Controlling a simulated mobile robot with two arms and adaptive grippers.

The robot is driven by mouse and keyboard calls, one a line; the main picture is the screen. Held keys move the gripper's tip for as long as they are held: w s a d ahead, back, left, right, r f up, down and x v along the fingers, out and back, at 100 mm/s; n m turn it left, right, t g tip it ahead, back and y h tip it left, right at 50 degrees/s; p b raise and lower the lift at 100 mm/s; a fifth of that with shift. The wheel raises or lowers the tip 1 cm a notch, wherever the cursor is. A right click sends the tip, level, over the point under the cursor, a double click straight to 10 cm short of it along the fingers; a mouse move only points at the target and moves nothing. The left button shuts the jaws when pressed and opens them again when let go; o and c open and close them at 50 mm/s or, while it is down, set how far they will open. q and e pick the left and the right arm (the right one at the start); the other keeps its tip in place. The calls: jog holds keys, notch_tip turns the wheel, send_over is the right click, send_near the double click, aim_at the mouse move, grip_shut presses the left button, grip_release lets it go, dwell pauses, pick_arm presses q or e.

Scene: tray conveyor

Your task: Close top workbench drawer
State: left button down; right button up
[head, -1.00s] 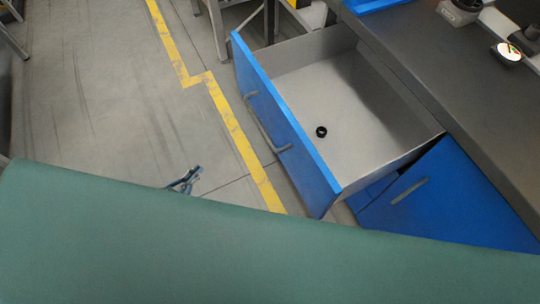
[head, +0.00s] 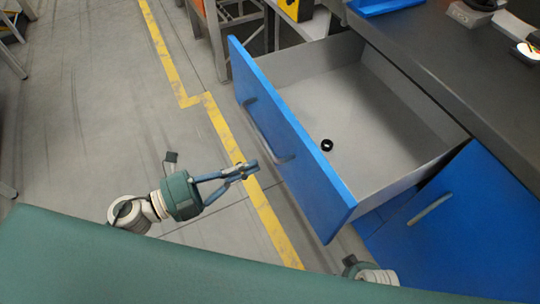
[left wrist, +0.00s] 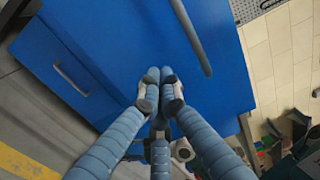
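The top workbench drawer (head: 385,130) stands pulled open in the head view, with a blue front and a bar handle (head: 262,130). A small black ring-like object (head: 327,145) lies inside it. My left gripper (head: 250,170) is in front of the drawer front, near the handle's lower end; whether it touches is unclear. In the left wrist view its fingertips (left wrist: 159,88) are together with nothing visible between them, before a blue front with a bar handle (left wrist: 192,38). Of my right arm, only a wrist part shows at the bottom of the head view; its fingers are hidden.
A closed blue front with a handle (head: 430,208) is right of the open drawer. The dark worktop (head: 450,70) holds several items at the upper right. Clear floor with a yellow line (head: 222,125) lies left of the drawer. Metal frames stand at the top.

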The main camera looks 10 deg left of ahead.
aim_at(281, 152)
pick_arm(q)
jog(key=x, duration=0.5)
jog(key=shift+w, duration=0.1)
jog(key=shift+w+d, duration=0.2)
jog(key=shift+d, duration=0.1)
pick_arm(e)
jog(key=shift+s+f, duration=0.1)
jog(key=shift+f, duration=0.2)
pick_arm(q)
jog(key=shift+w, duration=0.1)
